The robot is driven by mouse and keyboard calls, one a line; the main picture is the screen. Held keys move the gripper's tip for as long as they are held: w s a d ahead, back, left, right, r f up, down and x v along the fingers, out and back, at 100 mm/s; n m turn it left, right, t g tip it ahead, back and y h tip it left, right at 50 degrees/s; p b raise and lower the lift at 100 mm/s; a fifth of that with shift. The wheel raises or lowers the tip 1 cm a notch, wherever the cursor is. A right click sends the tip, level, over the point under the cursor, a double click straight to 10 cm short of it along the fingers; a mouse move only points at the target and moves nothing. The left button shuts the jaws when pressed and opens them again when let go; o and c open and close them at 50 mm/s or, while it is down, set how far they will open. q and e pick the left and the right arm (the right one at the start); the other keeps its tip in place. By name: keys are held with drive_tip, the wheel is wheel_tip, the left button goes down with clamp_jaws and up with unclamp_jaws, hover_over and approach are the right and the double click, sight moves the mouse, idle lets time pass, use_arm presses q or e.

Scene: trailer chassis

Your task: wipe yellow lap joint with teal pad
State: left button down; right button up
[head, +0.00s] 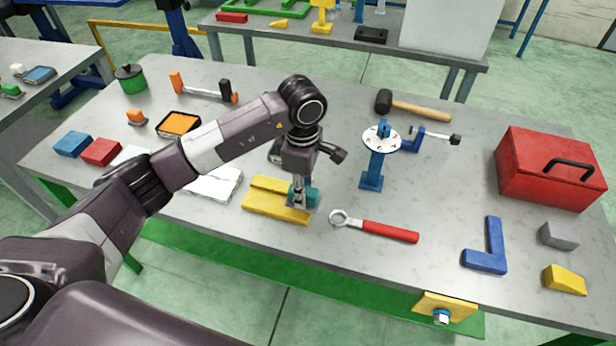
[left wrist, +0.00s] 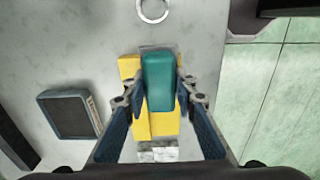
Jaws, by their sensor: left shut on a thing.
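The yellow lap joint (head: 272,203) lies flat on the grey table near its front edge, left of the red-handled wrench. The teal pad (head: 311,197) is at the right end of the joint. My left gripper (head: 298,196) points down and is shut on the pad. In the left wrist view the teal pad (left wrist: 158,82) sits between the two fingers of the left gripper (left wrist: 159,90), over the yellow lap joint (left wrist: 130,70). I cannot tell whether the pad touches the joint. My right gripper is not in view.
A red-handled wrench (head: 390,231) lies just right of the joint. A blue stand (head: 373,165) with a round white top rises behind it. White blocks (head: 214,184) lie to the left. A red toolbox (head: 545,170) stands at the right.

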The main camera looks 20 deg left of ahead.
use_arm(q)
drive_tip(key=shift+a+r+p, duration=0.25)
drive_tip(key=shift+r+p, duration=0.05)
drive_tip(key=shift+r, duration=0.7)
drive_tip(key=shift+w+d+r+p, duration=0.15)
drive_tip(key=shift+r+p, duration=0.3)
drive_tip(key=shift+r, duration=1.1)
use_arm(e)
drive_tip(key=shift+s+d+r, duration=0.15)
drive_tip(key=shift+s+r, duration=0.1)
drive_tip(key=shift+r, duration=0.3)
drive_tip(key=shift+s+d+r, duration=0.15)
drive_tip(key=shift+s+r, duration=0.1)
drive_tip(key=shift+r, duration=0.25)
use_arm(q)
drive_tip(key=shift+f, duration=0.1)
